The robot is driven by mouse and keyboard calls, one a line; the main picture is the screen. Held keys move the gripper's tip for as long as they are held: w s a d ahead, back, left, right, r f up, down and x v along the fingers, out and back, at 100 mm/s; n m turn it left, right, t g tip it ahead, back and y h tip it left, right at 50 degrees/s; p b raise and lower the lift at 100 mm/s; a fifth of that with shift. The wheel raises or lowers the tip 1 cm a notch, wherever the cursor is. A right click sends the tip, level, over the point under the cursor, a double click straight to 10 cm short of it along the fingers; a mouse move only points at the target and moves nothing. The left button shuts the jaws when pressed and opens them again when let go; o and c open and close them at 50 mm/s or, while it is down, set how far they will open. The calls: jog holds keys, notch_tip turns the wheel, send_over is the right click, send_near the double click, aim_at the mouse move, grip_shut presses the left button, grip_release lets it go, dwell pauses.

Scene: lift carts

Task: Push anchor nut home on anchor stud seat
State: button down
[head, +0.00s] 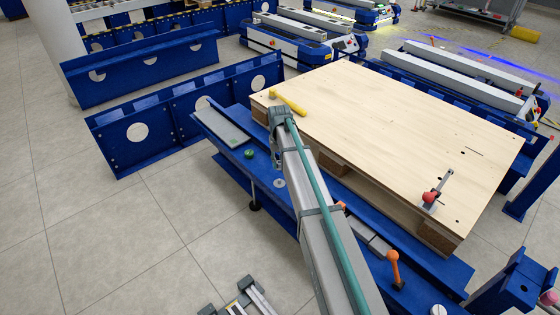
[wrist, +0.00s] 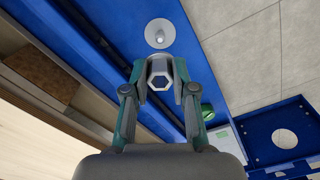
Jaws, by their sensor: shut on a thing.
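My gripper (wrist: 160,90) is shut on the anchor nut (wrist: 159,73), a pale grey hexagonal piece with a dark blue-looking opening, in the wrist view. The anchor stud seat is a round light disc (wrist: 160,33) with a short stud standing at its middle, on the blue beam. The nut is beside the stud in the picture, not over it; the height between them cannot be told. In the head view the seat (head: 279,183) shows just below the end of my arm. There my gripper is small and largely hidden, and the nut cannot be made out.
A green knob (head: 249,154) stands on the blue beam (head: 232,157) left of the seat; it also shows in the wrist view (wrist: 207,112). A wooden panel (head: 400,110) lies to the right, bearing a yellow tool (head: 288,103) and a red-tipped clamp (head: 432,195). An orange-knobbed lever (head: 393,262) stands nearer.

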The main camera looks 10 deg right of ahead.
aim_at(280, 180)
jog(key=shift+r+p, duration=0.15)
jog(key=shift+p, duration=0.25)
jog(key=shift+f+b, duration=0.45)
jog(key=shift+f, duration=2.5)
jog(key=shift+f, duration=1.3)
jog(key=shift+f, duration=0.35)
jog(key=shift+f, duration=0.25)
jog(key=c, duration=0.9)
grip_release()
jog(key=shift+o, duration=0.2)
notch_tip(280, 180, up, 12)
